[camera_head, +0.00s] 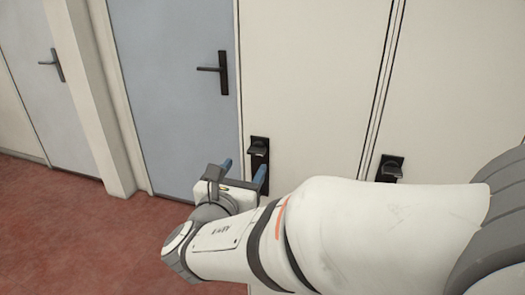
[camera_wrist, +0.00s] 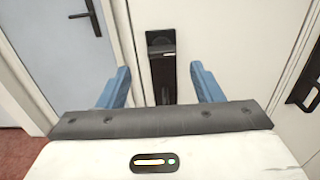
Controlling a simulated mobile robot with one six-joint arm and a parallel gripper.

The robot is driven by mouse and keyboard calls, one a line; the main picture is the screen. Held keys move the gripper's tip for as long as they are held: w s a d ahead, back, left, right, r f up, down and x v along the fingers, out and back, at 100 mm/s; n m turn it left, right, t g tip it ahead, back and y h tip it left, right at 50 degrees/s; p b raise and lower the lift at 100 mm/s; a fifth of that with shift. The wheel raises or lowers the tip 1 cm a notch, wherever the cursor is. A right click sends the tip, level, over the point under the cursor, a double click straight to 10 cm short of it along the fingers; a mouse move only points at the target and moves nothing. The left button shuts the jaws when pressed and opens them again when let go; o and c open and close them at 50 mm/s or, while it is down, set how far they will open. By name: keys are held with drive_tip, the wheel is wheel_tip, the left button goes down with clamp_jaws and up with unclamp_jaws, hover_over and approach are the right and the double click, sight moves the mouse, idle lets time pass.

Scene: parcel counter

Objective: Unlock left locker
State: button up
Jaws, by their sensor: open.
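The left locker (camera_head: 305,75) is a tall white door, and it looks closed. Its black latch (camera_head: 259,146) sits near the door's left edge, with a flat lever sticking out at the top of a dark plate. The latch also shows in the wrist view (camera_wrist: 161,62), centred between my two blue fingers. My gripper (camera_head: 245,168) is open and empty, with its fingertips pointing at the door just below the lever in the head view. In the wrist view it also shows (camera_wrist: 160,72) with clear space on both sides of the latch. I see no contact; the exact depth gap is unclear.
A second white locker door (camera_head: 455,80) with a similar black latch (camera_head: 389,166) stands to the right, partly behind my arm. A blue-grey door (camera_head: 175,60) with a dark lever handle (camera_head: 215,70) is to the left, another door beyond it. The red floor (camera_head: 75,235) is clear at left.

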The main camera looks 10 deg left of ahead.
sight(254, 153)
drive_tip(key=w, duration=0.7)
drive_tip(key=shift+w+d, duration=0.15)
drive_tip(key=shift+d, duration=0.2)
drive_tip(key=shift+c, duration=0.2)
